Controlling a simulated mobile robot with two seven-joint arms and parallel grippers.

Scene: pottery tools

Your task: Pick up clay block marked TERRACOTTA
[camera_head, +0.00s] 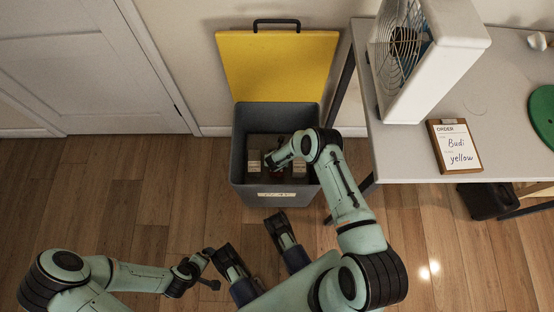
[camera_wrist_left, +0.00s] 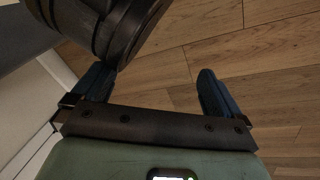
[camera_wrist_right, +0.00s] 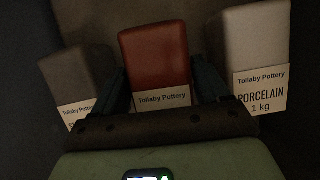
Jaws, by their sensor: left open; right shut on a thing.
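A red-brown clay block (camera_wrist_right: 155,55) stands between the two fingers of my right gripper (camera_wrist_right: 163,85) in the right wrist view. The fingers are shut on its sides. Its label reads "Tollaby Pottery"; the lower part with the clay's name is hidden behind the gripper. A white block labelled PORCELAIN 1 kg (camera_wrist_right: 257,45) stands to its right. A grey-brown block (camera_wrist_right: 78,75) stands to its left, its name mostly hidden. In the head view my right arm reaches down into the grey bin (camera_head: 240,172). My left gripper (camera_wrist_left: 153,75) is open and empty above the floor.
The bin's yellow lid (camera_head: 277,65) stands open against the wall. To the right, a table (camera_head: 400,150) holds a white fan unit (camera_head: 455,50), an order clipboard reading "Budi yellow" (camera_head: 455,147) and a green disc (camera_head: 543,115). The wooden floor left of the bin is clear.

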